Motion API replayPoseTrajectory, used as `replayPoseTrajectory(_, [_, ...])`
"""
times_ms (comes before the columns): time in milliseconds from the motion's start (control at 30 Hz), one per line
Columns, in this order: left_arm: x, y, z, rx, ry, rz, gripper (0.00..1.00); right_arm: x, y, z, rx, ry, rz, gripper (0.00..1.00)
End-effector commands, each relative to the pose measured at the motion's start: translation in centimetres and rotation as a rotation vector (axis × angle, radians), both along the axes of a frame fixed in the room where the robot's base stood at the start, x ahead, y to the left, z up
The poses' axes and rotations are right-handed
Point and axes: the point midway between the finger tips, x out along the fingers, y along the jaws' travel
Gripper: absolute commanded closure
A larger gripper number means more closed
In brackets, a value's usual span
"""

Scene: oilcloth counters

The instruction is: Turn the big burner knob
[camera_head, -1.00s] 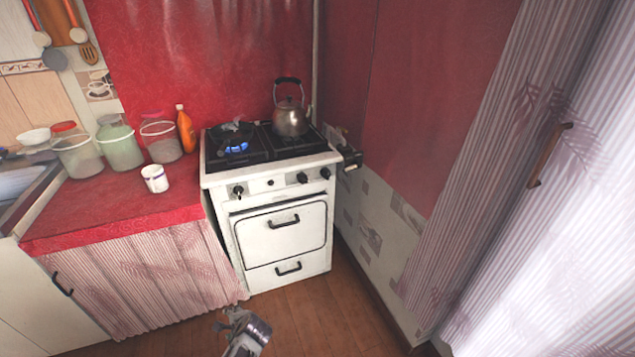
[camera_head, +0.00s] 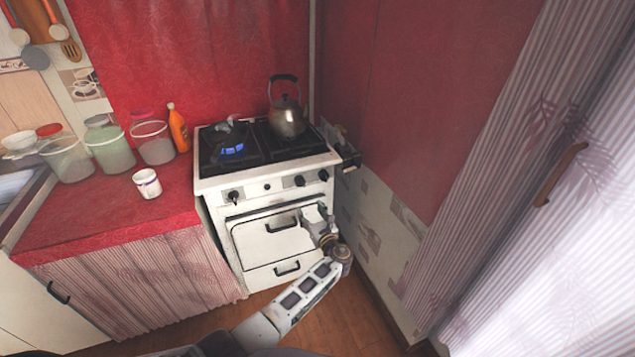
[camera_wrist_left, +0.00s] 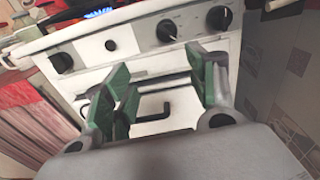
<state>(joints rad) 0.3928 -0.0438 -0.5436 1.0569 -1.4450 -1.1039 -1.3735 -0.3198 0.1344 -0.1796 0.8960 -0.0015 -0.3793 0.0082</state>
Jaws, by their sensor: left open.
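The white stove (camera_head: 255,212) has dark round knobs along its front panel. One knob (camera_head: 235,196) is at the left, and a middle right knob (camera_head: 300,181) and far right knob (camera_head: 324,175) are at the right. I cannot tell which serves the big burner. My left gripper (camera_head: 317,213) is open and empty, in front of the oven door's right side, below the right knobs. In the left wrist view the green-padded fingers (camera_wrist_left: 163,72) stand apart, with the middle right knob (camera_wrist_left: 166,31) and far right knob (camera_wrist_left: 219,18) above. My right gripper is out of view.
A blue flame (camera_head: 232,149) burns on the left burner beneath a dark item. A kettle (camera_head: 288,116) stands at the back right. A mug (camera_head: 147,184) and several jars are on the red counter (camera_head: 100,222). The red wall (camera_head: 410,110) is close to the stove's right.

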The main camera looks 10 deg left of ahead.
Motion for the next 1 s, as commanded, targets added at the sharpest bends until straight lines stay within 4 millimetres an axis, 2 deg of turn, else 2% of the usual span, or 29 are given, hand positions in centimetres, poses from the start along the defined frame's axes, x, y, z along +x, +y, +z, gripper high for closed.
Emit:
replayPoseTrajectory(167, [0.6, -0.5, 1.1, 0.059, -0.001, -0.013, 0.43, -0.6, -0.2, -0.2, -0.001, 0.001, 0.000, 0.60])
replayPoseTrajectory(667, [1.0, -0.2, 1.1, 0.057, -0.002, -0.013, 0.43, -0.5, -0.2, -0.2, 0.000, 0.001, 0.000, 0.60])
replayPoseTrajectory(1000, [3.4, 1.4, 1.1, 0.056, -0.002, -0.012, 0.43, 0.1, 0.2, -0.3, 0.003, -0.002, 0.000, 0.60])
